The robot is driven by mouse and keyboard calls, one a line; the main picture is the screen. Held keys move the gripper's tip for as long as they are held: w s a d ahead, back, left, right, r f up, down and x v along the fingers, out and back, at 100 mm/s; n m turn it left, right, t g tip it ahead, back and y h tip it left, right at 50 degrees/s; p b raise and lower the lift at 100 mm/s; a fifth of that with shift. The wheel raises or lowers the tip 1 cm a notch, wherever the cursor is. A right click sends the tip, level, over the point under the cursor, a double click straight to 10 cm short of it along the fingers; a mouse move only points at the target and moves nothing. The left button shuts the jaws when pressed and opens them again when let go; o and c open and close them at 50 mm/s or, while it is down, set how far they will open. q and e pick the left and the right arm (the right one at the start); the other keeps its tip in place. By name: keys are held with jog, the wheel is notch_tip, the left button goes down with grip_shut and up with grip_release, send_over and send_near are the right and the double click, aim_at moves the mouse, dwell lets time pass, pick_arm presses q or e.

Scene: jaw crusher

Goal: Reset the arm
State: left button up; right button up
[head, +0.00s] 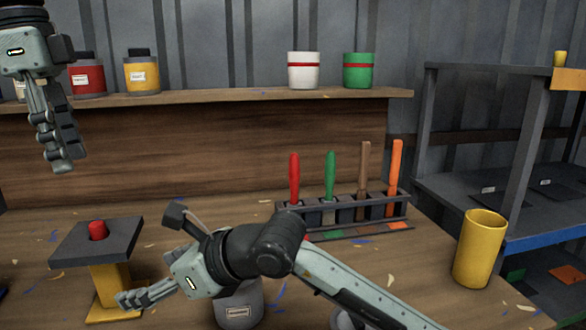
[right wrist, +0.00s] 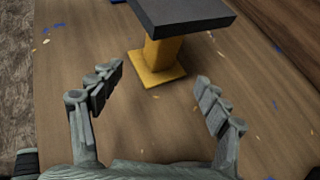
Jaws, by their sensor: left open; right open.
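My right arm comes in from the lower right of the head view, over the workbench. My right gripper (head: 135,298) is low beside the yellow base of a button stand (head: 110,243), which has a dark square top and a red button (head: 97,230). In the right wrist view, my right gripper (right wrist: 158,85) is open and empty, with its fingers spread in front of the yellow pedestal (right wrist: 157,65). My left gripper (head: 62,165) hangs at the upper left of the head view, empty, in front of the shelf and above the bench.
A rack (head: 340,213) holds tools with red, green, brown and orange handles. A yellow cup (head: 479,250) stands at the right. A grey container (head: 238,306) is partly behind my right arm. White (head: 303,72) and green (head: 357,72) cups stand on the shelf.

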jog(key=x, duration=1)
jog(key=shift+a, duration=0.2)
pick_arm(q)
send_over(97, 223)
jog(key=f, duration=0.5)
jog(key=shift+s+a, duration=0.15)
jog(key=shift+a, duration=0.25)
jog(key=shift+f, duration=0.6)
jog(key=shift+r, duration=0.1)
notch_tip(97, 223, up, 6)
pick_arm(e)
jog(key=shift+d+r, duration=0.15)
jog(key=shift+d, duration=0.25)
jog(key=v, duration=1.1)
jog(key=x, duration=1.2)
jog(key=shift+a, duration=0.1)
pick_arm(q)
jog(key=f, duration=1.2)
jog(key=shift+d, duration=0.4)
pick_arm(e)
jog(key=shift+s, duration=0.1)
pick_arm(q)
jog(key=shift+r, duration=0.8)
